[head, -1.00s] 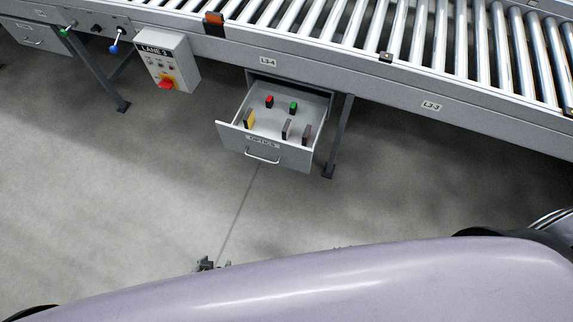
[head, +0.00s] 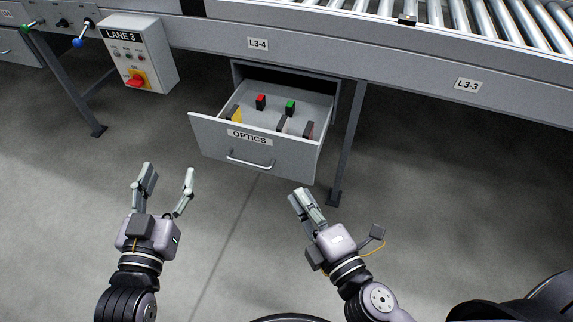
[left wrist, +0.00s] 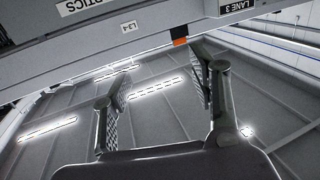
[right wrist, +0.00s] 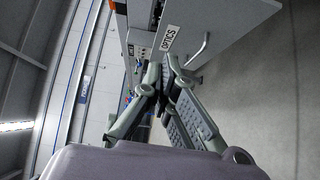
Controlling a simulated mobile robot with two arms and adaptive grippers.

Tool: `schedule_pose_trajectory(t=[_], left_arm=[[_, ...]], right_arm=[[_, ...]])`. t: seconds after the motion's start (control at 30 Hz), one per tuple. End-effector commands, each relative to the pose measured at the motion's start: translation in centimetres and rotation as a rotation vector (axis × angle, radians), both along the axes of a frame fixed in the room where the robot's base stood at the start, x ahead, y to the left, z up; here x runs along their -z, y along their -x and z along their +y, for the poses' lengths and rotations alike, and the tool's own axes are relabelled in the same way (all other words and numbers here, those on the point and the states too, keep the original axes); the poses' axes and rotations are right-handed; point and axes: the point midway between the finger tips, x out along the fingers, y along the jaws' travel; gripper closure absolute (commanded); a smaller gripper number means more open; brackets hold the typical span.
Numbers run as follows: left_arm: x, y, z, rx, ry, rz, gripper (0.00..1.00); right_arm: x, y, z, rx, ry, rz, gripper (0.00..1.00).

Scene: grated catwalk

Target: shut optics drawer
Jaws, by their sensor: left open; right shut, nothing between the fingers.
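The grey optics drawer (head: 215,137) is pulled open under the conveyor, with a bar handle (head: 249,160) and an OPTICS label (head: 249,137) on its front. Small red, green, yellow and dark items stand inside. The drawer front shows at the upper left in the left wrist view (left wrist: 50,35) and at the top in the right wrist view (right wrist: 225,22). My left gripper (head: 168,172) is open and empty, in front and left of the drawer. My right gripper (head: 299,194) is shut and empty, just in front of the drawer's right part, apart from the handle.
A LANE 3 control box (head: 140,55) with a red knob hangs left of the drawer. A conveyor leg (head: 349,145) stands close on the drawer's right. The roller conveyor (head: 460,50) runs above. The floor (head: 235,225) in front is clear.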

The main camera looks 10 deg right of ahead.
Motion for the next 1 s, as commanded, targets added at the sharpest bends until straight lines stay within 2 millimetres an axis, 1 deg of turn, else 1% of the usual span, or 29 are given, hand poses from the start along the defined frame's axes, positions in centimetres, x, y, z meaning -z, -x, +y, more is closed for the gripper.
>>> schedule_pose_trajectory(t=[0.13, 0.27, 0.37, 0.5, 0.63, 0.77, 0.9, 1.0], left_arm=[[-0.2, 0.3, 0.1, -0.001, -0.004, 0.011, 0.45], [1.3, 0.5, 0.4, -0.007, -0.025, 0.098, 0.45], [3.1, 1.0, 0.9, -0.014, -0.050, 0.197, 0.45], [5.4, 1.9, 1.4, -0.022, -0.081, 0.324, 0.45], [6.8, 2.6, 1.8, -0.026, -0.099, 0.397, 0.45], [7.4, 2.9, 1.9, -0.028, -0.105, 0.427, 0.45], [7.3, 2.8, 1.8, -0.027, -0.103, 0.414, 0.45], [7.0, 2.6, 1.8, -0.026, -0.099, 0.399, 0.45]], right_arm=[[-0.7, -0.2, 0.2, -0.002, 0.006, -0.022, 1.00], [-0.9, -1.4, 0.4, -0.001, 0.006, -0.023, 1.00], [-1.0, -2.7, 0.8, -0.002, 0.008, -0.024, 1.00], [-1.0, -5.2, 1.4, -0.002, 0.008, -0.024, 1.00], [-0.9, -7.6, 2.1, -0.002, 0.006, -0.023, 1.00], [-0.8, -9.8, 2.7, -0.001, 0.006, -0.022, 1.00], [-0.6, -11.6, 1.4, -0.001, 0.009, -0.021, 1.00], [-0.6, -12.5, 1.0, -0.002, 0.007, -0.020, 1.00]])
